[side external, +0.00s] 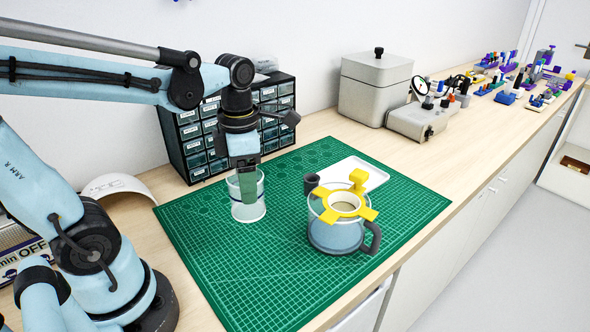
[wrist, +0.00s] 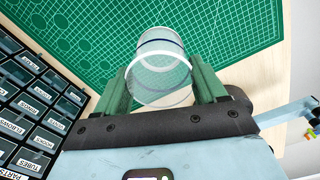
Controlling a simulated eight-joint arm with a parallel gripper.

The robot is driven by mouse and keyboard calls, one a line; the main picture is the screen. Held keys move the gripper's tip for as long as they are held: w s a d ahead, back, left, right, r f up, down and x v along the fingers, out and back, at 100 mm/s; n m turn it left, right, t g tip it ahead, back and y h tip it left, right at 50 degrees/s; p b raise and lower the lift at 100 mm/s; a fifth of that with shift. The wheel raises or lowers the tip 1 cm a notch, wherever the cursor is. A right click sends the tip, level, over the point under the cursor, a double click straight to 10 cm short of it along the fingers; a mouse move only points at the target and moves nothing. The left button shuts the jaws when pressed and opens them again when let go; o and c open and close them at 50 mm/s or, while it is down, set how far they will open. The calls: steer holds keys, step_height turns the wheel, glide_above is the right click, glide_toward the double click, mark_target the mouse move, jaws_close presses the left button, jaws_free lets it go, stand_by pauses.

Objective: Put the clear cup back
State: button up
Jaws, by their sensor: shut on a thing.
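The clear cup (side external: 248,206) is a transparent cylinder at the left-middle of the green mat in the side view. It also shows in the wrist view (wrist: 162,60), between the green fingers. My gripper (side external: 245,180) reaches down from above and is shut on the clear cup near its rim; in the wrist view its two fingers (wrist: 160,88) lie on either side of it. The cup looks upright in the side view. I cannot tell whether its base touches the mat or is slightly above it.
A clear jug (side external: 335,236) with a yellow lid piece (side external: 343,200) and dark handle stands right of the cup. A white tray (side external: 362,168) lies behind it, near a small black cylinder (side external: 311,184). A drawer cabinet (side external: 200,150) stands behind the green mat (side external: 250,290). The mat's front is clear.

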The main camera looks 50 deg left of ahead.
steer(key=shift+w+a+f, duration=0.2)
steer(key=shift+a+f, duration=0.65)
steer(key=shift+f, duration=0.35)
steer(key=shift+w+a+f, duration=0.25)
steer(key=shift+a+f, duration=0.65)
steer(key=shift+f, duration=0.35)
steer(key=shift+w+a+f, duration=0.2)
steer(key=shift+a+f, duration=0.65)
steer(key=shift+f, duration=0.35)
steer(key=shift+f, duration=0.1)
steer(key=o, duration=1.1)
steer(key=shift+o, duration=0.2)
